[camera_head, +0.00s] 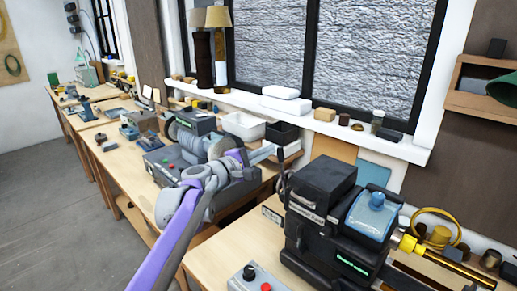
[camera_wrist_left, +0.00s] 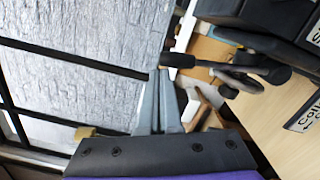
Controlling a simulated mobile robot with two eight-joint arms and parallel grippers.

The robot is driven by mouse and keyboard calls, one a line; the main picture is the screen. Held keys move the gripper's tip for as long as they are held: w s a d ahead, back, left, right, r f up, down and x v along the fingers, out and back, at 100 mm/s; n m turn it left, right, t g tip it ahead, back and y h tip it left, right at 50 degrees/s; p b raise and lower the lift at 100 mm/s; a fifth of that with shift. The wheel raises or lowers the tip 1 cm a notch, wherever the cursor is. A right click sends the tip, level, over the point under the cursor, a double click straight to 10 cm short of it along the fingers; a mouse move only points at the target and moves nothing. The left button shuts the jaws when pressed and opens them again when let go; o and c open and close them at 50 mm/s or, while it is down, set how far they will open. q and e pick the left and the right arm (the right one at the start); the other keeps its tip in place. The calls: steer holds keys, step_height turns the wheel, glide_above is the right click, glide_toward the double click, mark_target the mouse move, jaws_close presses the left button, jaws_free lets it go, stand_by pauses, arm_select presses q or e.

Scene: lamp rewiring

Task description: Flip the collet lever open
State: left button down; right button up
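The collet lever (camera_head: 282,179) is a dark handle on the left side of a black machine (camera_head: 318,205) in the head view. In the left wrist view the lever (camera_wrist_left: 240,64) has a black rounded end lying just beyond my fingertips, with a grey link behind it. My left gripper (camera_head: 270,152) reaches in from the left, close to the lever. In the left wrist view its grey fingers (camera_wrist_left: 160,76) lie together, with nothing seen between them. Whether the tips touch the lever is not clear. My right gripper is not in view.
A label beginning "Coll" (camera_wrist_left: 306,114) lies on the bench beside the machine. A control box with buttons (camera_head: 257,279) stands at the front. A blue-topped unit (camera_head: 371,216) and a brass tube (camera_head: 425,250) sit right. A black bin (camera_head: 282,132) stands behind.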

arm_select(q)
steer(key=shift+s+d+r+p, duration=0.15)
steer(key=shift+s+d+p, duration=0.05)
steer(key=shift+s+d, duration=0.35)
steer(key=shift+s+d+r+p, duration=0.15)
steer(key=shift+s+d+p, duration=0.05)
steer(key=shift+s+d, duration=0.3)
